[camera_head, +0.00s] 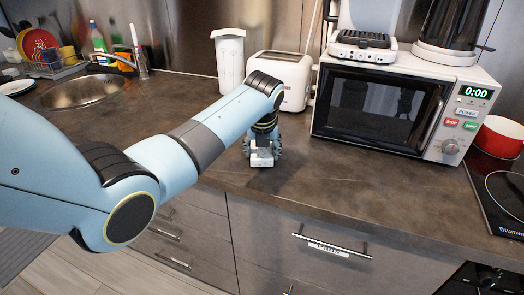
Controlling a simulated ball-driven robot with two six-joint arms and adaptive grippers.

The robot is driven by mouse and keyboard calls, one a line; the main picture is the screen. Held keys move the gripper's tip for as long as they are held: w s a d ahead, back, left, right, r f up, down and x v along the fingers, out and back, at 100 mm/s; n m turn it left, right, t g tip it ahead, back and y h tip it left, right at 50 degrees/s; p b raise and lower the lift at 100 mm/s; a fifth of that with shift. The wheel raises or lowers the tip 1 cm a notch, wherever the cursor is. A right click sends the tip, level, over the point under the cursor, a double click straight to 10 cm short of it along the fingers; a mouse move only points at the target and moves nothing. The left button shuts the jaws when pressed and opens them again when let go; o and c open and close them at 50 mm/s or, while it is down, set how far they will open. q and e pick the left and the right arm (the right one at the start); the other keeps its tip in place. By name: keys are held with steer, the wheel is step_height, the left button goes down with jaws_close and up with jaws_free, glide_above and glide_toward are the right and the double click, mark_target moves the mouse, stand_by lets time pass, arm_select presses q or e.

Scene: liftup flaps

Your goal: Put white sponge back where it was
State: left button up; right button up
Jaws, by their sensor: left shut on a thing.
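My left arm comes in from the left and reaches over the counter. My left gripper (262,152) points down, in front of the toaster, and is shut on a small white block, the white sponge (261,159). The sponge is at or just above the brown countertop (330,185); I cannot tell whether it touches. The fingers cover its sides. My right gripper is not in view.
A white toaster (279,82) and a white container (229,65) stand behind the gripper. A microwave (395,105) is to the right. A sink (85,92) and dish rack (52,68) are at the left. The counter's front middle is clear.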

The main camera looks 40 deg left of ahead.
arm_select(q)
steer(key=shift+f, duration=0.35)
steer(key=o, duration=1)
steer(key=shift+r, duration=0.1)
steer(key=p+v, duration=0.1)
steer(key=v, duration=1.1)
